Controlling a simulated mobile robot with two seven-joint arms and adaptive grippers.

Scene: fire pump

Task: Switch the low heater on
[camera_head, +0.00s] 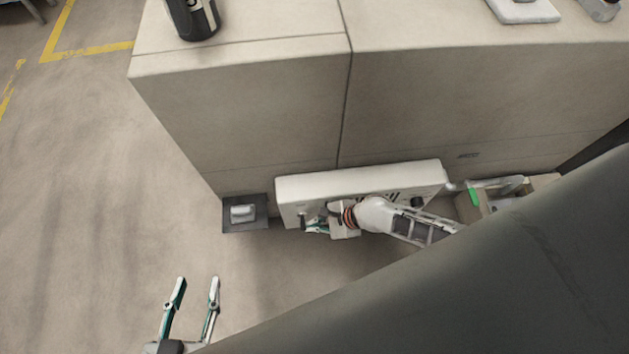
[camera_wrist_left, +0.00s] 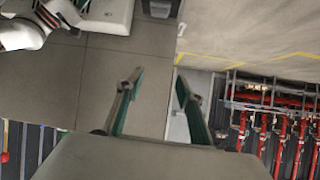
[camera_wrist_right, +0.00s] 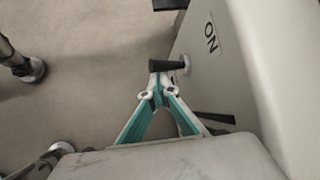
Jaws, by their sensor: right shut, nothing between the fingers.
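The low heater (camera_head: 300,187) is a white box against the foot of the beige cabinet; its front also shows in the right wrist view (camera_wrist_right: 235,75), with "ON" printed on it. A dark switch lever (camera_wrist_right: 168,66) sticks out from that front near the label. My right gripper (camera_head: 312,228) is at the heater's left end, shut and empty; in the right wrist view its tips (camera_wrist_right: 158,88) are right at the lever, but I cannot tell whether they touch. My left gripper (camera_head: 197,279) is open and empty, over the floor at lower left, apart from the heater.
A grey box (camera_head: 243,224) sits left of the heater. An open container (camera_head: 475,206) with a green part stands to its right. A black canister (camera_head: 192,18) stands on the cabinet (camera_head: 245,110). A dark bar (camera_wrist_right: 213,117) is beside my right fingers. The left floor is clear.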

